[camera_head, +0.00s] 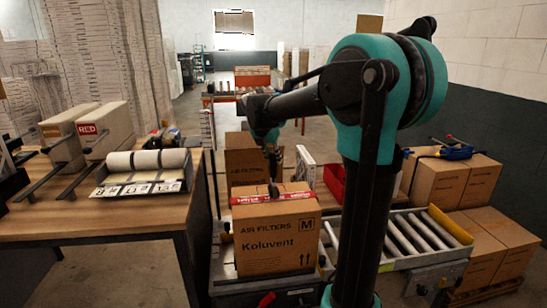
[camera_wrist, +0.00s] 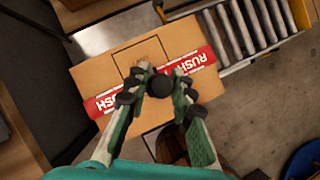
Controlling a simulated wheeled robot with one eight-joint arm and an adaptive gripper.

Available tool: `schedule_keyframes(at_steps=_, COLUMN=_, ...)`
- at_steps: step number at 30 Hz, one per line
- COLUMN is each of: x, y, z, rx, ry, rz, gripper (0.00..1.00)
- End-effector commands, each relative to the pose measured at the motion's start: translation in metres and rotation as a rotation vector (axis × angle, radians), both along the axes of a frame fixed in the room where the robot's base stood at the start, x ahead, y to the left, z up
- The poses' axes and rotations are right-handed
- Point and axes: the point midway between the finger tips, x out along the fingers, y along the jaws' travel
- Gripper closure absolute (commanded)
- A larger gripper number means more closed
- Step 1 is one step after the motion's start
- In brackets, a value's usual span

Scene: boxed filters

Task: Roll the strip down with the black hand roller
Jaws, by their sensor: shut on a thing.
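A brown carton (camera_head: 277,243) marked Koluvent stands in front of my arm. A red strip (camera_head: 250,199) with white lettering lies across its top; in the wrist view the strip (camera_wrist: 106,101) reads RUSH and crosses the carton top (camera_wrist: 95,78). My gripper (camera_wrist: 161,76) is shut on the black hand roller (camera_wrist: 160,86), of which a round black top shows between the fingers. In the head view the roller (camera_head: 273,190) is at the strip, near the middle of the carton top. I cannot tell whether it presses on the strip. The fingers hide the strip's middle.
A wooden table (camera_head: 40,225) at left carries a label holder with white rolls (camera_head: 147,160) and two boxes. A roller conveyor (camera_head: 405,235) runs right of the carton. More cartons (camera_head: 455,180) stand at right, and a red bin (camera_head: 334,180) is behind.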

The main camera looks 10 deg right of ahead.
Motion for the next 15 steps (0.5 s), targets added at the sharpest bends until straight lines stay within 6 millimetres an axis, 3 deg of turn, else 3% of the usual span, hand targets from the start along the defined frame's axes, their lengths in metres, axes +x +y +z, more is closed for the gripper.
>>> schedule_keyframes(at_steps=15, x=0.0001, y=0.0000, z=-0.0039, rx=0.000, ry=0.000, rz=0.000, gripper=1.00)
